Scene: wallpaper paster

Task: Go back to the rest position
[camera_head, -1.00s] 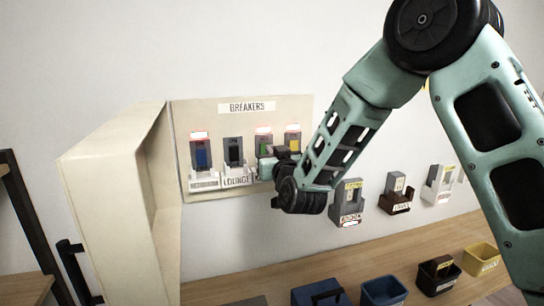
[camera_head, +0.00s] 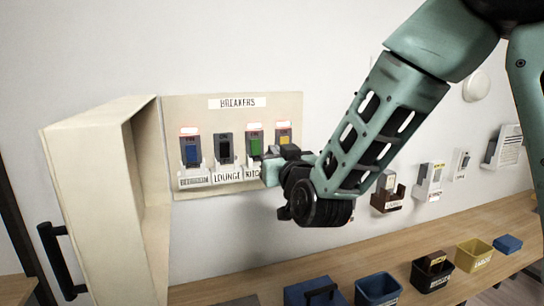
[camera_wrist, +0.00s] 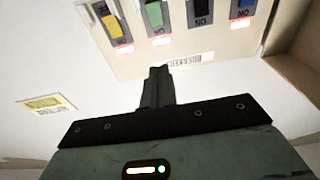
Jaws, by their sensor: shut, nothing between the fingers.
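My gripper (camera_head: 270,168) is shut and empty in front of the lower right part of the breaker panel (camera_head: 235,118). In the head view it hides the lower part of the yellow breaker (camera_head: 284,136) and part of the label under the green breaker (camera_head: 254,144). A black breaker (camera_head: 224,150) and a blue breaker (camera_head: 190,152) are to the left. In the wrist view the closed fingers (camera_wrist: 157,75) point toward the panel, apart from the breakers as far as I can tell. Red lights glow at the yellow, green and blue breakers; none shows at the black one.
The panel's cream door (camera_head: 90,190) stands open at the left with a black handle (camera_head: 60,262). Below is a wooden shelf (camera_head: 330,262) with a blue box (camera_head: 312,292), blue bin (camera_head: 378,290), black bin (camera_head: 433,272) and yellow bin (camera_head: 472,254). Wall holders (camera_head: 430,180) hang at right.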

